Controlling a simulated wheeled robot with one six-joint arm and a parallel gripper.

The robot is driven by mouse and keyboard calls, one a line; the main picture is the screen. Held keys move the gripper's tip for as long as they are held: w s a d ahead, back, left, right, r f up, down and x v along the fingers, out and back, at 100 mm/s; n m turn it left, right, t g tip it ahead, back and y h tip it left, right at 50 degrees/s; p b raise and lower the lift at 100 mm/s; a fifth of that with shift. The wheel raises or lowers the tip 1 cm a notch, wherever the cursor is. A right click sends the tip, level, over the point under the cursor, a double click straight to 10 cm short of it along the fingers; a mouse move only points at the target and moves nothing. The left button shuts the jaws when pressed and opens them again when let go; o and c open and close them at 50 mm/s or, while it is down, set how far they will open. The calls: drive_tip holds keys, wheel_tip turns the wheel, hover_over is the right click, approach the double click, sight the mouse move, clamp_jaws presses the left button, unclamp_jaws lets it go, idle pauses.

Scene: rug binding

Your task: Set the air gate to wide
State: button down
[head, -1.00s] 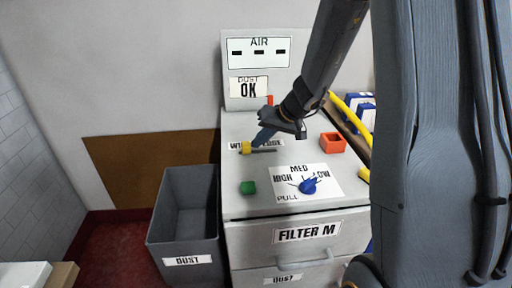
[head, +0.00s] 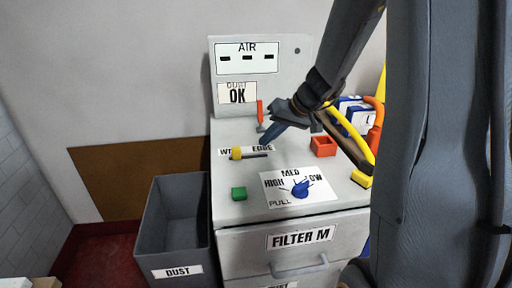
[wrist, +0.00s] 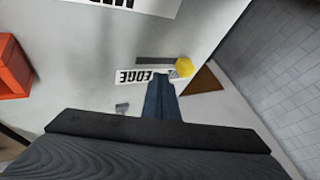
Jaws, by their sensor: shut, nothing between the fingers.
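The air gate is a slider with a yellow knob (head: 236,153) in a dark slot (head: 260,154) on top of the grey cabinet. The knob sits at the slot's left end, by the partly hidden label starting with W; the EDGE label (head: 262,149) is at the right. My gripper (head: 266,143) is shut and empty, above the label, right of the knob and apart from it. In the wrist view the knob (wrist: 184,67) is just beyond and right of my shut fingertips (wrist: 160,82). The fingers cover part of the label there.
A blue dial (head: 300,189), a green button (head: 239,194), an orange open box (head: 323,146) and a red lever (head: 260,112) are on the cabinet. A grey dust bin (head: 171,257) stands left.

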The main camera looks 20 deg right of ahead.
drive_tip(key=v, duration=0.6)
idle(0.4)
